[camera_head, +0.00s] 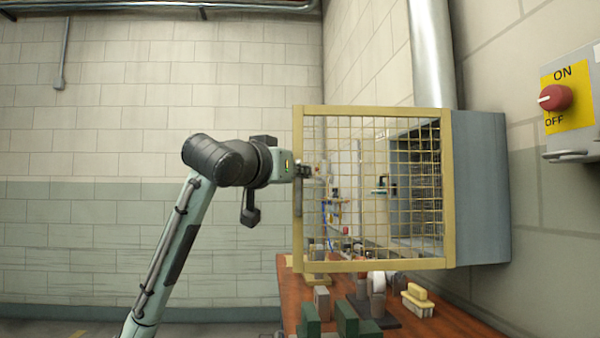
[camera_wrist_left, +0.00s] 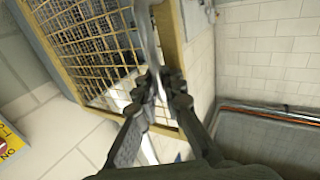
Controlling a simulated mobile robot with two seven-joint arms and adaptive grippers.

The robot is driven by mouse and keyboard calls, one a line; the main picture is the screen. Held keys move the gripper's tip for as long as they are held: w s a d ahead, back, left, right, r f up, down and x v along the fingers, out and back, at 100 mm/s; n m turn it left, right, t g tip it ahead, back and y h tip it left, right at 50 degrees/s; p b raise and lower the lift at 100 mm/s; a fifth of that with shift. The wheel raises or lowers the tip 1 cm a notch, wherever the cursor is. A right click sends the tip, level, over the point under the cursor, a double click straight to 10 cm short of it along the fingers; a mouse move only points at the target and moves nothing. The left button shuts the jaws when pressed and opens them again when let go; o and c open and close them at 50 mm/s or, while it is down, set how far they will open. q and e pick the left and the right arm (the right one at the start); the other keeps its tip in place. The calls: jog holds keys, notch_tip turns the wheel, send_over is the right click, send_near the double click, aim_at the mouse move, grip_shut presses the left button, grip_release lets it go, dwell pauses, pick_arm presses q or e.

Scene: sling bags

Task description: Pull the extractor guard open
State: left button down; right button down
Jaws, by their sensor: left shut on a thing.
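The extractor guard (camera_head: 299,232) is a yellow frame with wire mesh, in the middle of the head view. Its right edge meets the grey extractor box (camera_head: 482,190) on the wall, and its left edge stands well out from it. The box's dark inside shows through the mesh. My left gripper (camera_head: 304,171) is at the guard's left edge, shut on the grey bar handle. In the left wrist view the handle (camera_wrist_left: 148,38) runs between the fingertips (camera_wrist_left: 163,88), beside the yellow frame (camera_wrist_left: 171,40). My right gripper is in neither view.
A brown workbench (camera_head: 455,318) lies below the guard, with green blocks (camera_head: 345,318) and a yellow-topped brush (camera_head: 418,298) on it. A red ON/OFF switch (camera_head: 556,97) is on the right wall. A metal duct (camera_head: 432,55) rises above the box.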

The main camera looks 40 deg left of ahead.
pick_arm(q)
jog(key=shift+a, duration=0.15)
jog(key=c, duration=1.9)
grip_release()
jog(key=shift+s+a, duration=0.1)
jog(key=shift+s, duration=0.05)
jog(key=shift+s, duration=0.1)
jog(key=s, duration=0.4)
jog(key=s+d, duration=0.1)
jog(key=s, duration=0.2)
jog(key=s+d, duration=0.1)
jog(key=s, duration=0.3)
jog(key=shift+s+d, duration=0.25)
jog(key=shift+s, duration=0.05)
